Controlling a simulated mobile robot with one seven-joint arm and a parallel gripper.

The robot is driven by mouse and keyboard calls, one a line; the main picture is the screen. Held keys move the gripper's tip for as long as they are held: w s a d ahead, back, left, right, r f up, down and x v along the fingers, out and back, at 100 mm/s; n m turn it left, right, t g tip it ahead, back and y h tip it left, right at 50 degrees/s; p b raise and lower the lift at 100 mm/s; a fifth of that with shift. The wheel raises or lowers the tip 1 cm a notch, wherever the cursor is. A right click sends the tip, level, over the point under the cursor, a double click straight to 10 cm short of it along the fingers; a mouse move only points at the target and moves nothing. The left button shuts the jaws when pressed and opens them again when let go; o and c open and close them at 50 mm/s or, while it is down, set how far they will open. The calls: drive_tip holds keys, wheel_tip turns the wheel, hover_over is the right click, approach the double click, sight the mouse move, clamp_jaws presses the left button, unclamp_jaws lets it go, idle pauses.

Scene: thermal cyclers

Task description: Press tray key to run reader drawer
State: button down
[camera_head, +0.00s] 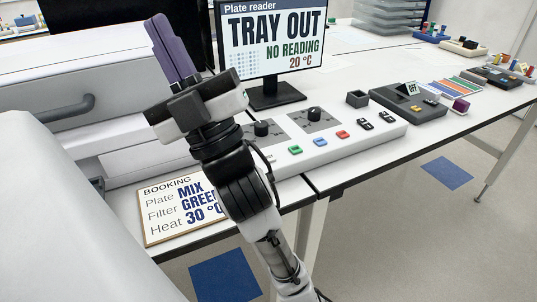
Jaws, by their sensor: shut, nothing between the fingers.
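My gripper (158,22) has purple fingers. They are shut and empty, raised in front of the large white machine at left, apart from the keys. A white control panel (375,138) lies on the bench. It carries two black knobs, a green key (295,150), a blue key (320,142), a red key (342,135) and black-and-white switches (365,124). I cannot read which is the tray key. My arm hides the panel's left end. The plate reader screen (270,38) shows "TRAY OUT", "NO READING" and "20 °C". The drawer cannot be made out clearly.
A booking card (180,215), partly behind my arm, shows "Plate MIX", a filter line and "Heat 30 °C". The white machine (90,70) with a grey handle fills the left. A dark box (408,102) with a small "OFF" display and coloured racks stand at right. Floor in front is clear.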

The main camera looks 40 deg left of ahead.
drive_tip(key=w+a+f+n+t+h, duration=0.1)
drive_tip(key=w+a+t+h, duration=0.4)
drive_tip(key=w+a, duration=0.15)
drive_tip(key=n+t+h+p, duration=0.25)
drive_tip(key=n+h, duration=0.75)
drive_tip(key=h, duration=0.6)
hover_over(271, 160)
wheel_tip(271, 160, down, 15)
drive_tip(key=shift+f+g, duration=0.15)
drive_tip(key=shift+g, duration=0.2)
wheel_tip(271, 160, down, 9)
drive_tip(key=b, duration=0.7)
drive_tip(key=shift+f+b, duration=0.3)
